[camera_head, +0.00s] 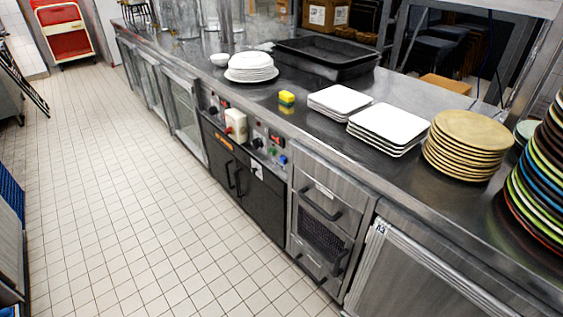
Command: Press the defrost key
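I cannot make out a key marked defrost. A control panel (266,147) with small knobs and buttons sits on the counter's front, above dark cabinet doors. It has a green knob (258,143), a blue knob (283,160) and a small red part (276,138); any lettering is too small to read. A whitish box with a red part (236,125) sticks out to the left of these knobs and hides some of the front behind it. Neither of my grippers is in view.
The steel counter (290,127) carries a stack of white plates (251,68), a yellow-green sponge (286,98), white square plates (388,128), tan plates (467,140), a tall colored stack (540,185) and a black tray (325,58). The tiled floor (130,190) before it is clear. A red cart (64,33) stands far left.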

